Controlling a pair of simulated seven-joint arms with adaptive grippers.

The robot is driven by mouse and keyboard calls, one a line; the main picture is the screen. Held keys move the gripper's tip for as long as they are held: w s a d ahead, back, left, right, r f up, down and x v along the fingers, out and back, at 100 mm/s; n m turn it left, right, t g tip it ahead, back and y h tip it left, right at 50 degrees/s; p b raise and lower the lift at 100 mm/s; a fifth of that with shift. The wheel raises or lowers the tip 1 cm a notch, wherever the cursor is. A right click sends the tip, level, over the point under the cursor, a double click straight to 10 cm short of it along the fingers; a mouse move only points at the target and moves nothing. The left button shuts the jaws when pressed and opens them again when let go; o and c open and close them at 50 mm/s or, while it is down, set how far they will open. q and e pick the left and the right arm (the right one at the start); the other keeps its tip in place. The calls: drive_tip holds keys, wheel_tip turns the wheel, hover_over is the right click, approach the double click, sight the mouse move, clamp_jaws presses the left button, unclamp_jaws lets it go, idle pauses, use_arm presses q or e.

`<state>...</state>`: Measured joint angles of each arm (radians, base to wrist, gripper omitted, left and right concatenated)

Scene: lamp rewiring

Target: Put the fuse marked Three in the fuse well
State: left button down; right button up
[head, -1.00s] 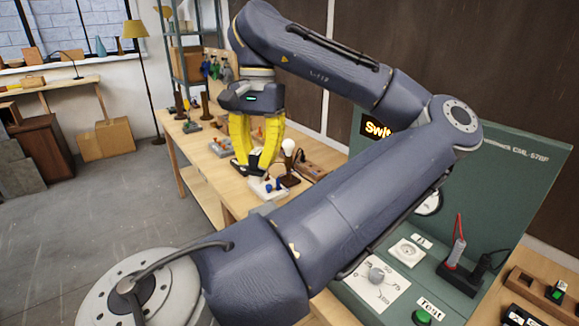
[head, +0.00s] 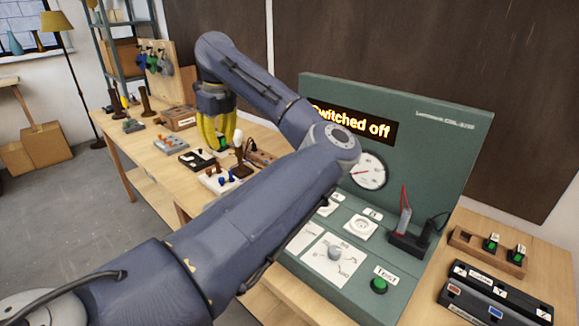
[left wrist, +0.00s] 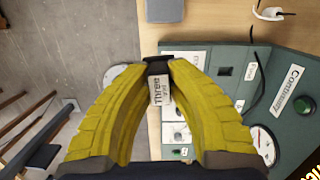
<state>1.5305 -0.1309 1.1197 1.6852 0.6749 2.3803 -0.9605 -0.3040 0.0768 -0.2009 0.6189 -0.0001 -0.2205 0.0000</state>
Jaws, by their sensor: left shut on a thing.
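My left gripper (head: 220,146) is shut on the fuse marked Three and holds it over the far bench. In the left wrist view the fuse (left wrist: 160,92) sits between the yellow fingertips (left wrist: 158,68), with a black end and a white label reading "Three". In the head view the fingers partly hide it; a small dark and green part shows at the fingertips. My right gripper is not in view.
The green test panel (head: 450,150) reads "Switched off". A black tray (head: 197,159) and a white block with knobs (head: 220,181) stand near my gripper. A wooden rack (head: 465,240) with green-marked pieces and a black box (head: 495,293) are at the right.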

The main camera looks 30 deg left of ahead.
use_arm(q)
drive_tip(key=w+d+f+m+t+h, duration=0.1)
drive_tip(key=w+d+f+m, duration=0.55)
drive_tip(key=w+m, duration=0.3)
drive_tip(key=w+d+f+m+t+h, duration=0.1)
drive_tip(key=w+d+f+m, duration=0.4)
drive_tip(key=w+f+m, duration=0.4)
drive_tip(key=shift+m, duration=0.25)
drive_tip(key=shift+s+d+f, duration=0.15)
drive_tip(key=shift+f, duration=1.05)
drive_tip(key=shift+s+d+f, duration=0.1)
drive_tip(key=shift+f, duration=1.05)
drive_tip(key=shift+f, duration=0.6)
drive_tip(key=c, duration=1.3)
unclamp_jaws()
